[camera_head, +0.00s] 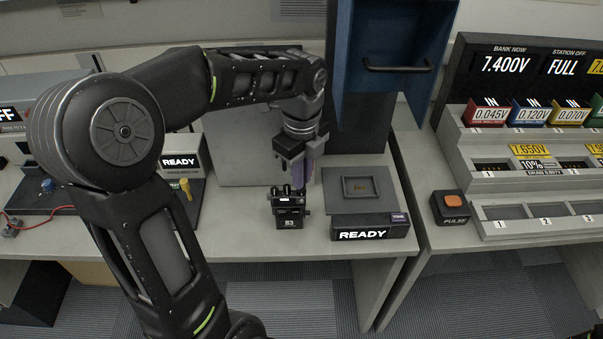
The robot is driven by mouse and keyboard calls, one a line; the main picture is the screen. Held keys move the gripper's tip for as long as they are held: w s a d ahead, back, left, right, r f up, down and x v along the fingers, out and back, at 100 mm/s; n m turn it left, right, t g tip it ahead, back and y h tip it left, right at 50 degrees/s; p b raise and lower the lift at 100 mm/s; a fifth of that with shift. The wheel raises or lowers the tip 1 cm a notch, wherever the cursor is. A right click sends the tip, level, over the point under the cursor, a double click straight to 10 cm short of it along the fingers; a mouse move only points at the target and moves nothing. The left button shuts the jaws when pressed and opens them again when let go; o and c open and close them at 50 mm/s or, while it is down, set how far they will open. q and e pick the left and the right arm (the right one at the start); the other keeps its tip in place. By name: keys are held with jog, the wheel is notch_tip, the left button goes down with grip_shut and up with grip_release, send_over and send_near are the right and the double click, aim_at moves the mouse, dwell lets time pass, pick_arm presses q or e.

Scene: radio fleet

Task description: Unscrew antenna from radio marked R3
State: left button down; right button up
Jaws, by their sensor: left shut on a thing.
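The radio marked R3 (290,211) is a small black unit standing upright on the grey bench, with knobs on top. My left gripper (300,174) is directly above the radio, pointing down, and is shut on the antenna. The antenna is mostly hidden between the fingers, and I cannot tell whether it still joins the radio. My right gripper is not in view.
A grey fixture with a recessed tray (362,190) and a READY sign stands right of the radio. A blue open cabinet (385,90) rises behind. An orange PULSE button (456,201) and a battery rack (520,222) are on the right bench. Another READY station (181,162) is left.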

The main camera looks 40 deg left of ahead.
pick_arm(q)
jog(key=n, duration=0.4)
jog(key=shift+n, duration=0.3)
jog(key=shift+n, duration=2.3)
jog(key=n, duration=0.4)
jog(key=shift+n, duration=0.3)
jog(key=c, duration=1.4)
grip_release()
jog(key=shift+c, duration=0.2)
